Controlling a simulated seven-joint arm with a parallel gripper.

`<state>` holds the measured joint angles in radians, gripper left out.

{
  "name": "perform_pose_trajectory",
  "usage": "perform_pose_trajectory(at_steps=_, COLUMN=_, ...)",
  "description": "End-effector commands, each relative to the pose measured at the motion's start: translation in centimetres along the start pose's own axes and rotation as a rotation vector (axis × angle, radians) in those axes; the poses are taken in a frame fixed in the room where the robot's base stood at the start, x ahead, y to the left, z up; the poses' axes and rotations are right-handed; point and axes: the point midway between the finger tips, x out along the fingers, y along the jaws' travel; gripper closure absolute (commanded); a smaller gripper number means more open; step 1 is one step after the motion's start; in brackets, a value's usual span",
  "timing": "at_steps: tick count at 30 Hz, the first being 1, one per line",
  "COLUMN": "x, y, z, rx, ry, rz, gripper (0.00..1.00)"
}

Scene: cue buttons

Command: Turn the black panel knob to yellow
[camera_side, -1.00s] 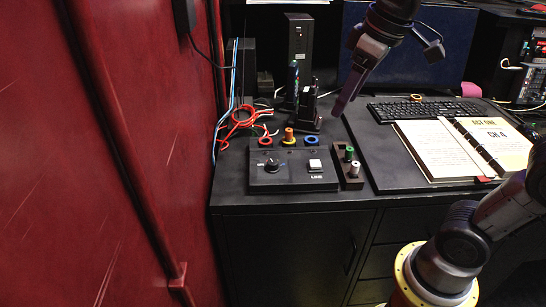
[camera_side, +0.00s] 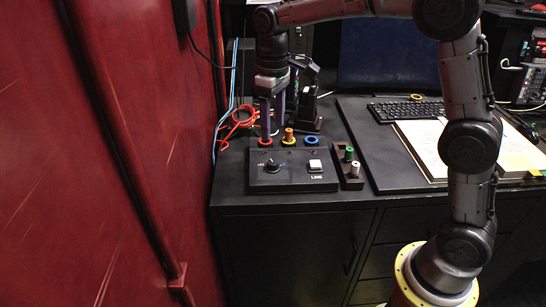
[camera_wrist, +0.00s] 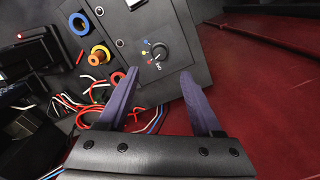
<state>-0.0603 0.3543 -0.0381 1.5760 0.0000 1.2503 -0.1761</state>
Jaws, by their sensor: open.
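The black panel (camera_side: 240,183) lies on the desk, with the black knob (camera_side: 272,166) on its left half. In the wrist view the knob (camera_wrist: 159,51) sits beside small yellow, blue and red marks. The yellow mark (camera_wrist: 146,41) is visible, but I cannot tell surely where the pointer aims. My gripper (camera_side: 273,125) points down above the panel's back left edge, behind the knob. In the wrist view its purple fingers (camera_wrist: 160,76) are apart, with nothing between them, and the knob shows just beyond the tips.
A white button (camera_side: 314,165) is on the panel's right half. Behind are a red ring (camera_side: 265,142), a yellow ring with an orange peg (camera_side: 289,136) and a blue ring (camera_side: 311,141). A peg block (camera_side: 351,180) stands right, red cables (camera_side: 236,122) behind, a red wall (camera_side: 130,150) left.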

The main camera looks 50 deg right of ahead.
Motion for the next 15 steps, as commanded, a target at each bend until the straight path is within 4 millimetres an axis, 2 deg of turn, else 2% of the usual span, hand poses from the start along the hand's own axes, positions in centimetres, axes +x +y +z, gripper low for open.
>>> perform_pose_trajectory(at_steps=1, x=1.1, y=0.0, z=0.1, rx=0.0, ry=-0.006, rz=-0.001, gripper=0.33)
perform_pose_trajectory(at_steps=9, x=6.4, y=0.0, z=0.1, rx=0.0, ry=-0.004, rz=-0.001, gripper=0.33)
perform_pose_trajectory(at_steps=15, x=9.1, y=0.0, z=0.1, rx=0.0, ry=-0.002, rz=0.0, gripper=0.33)
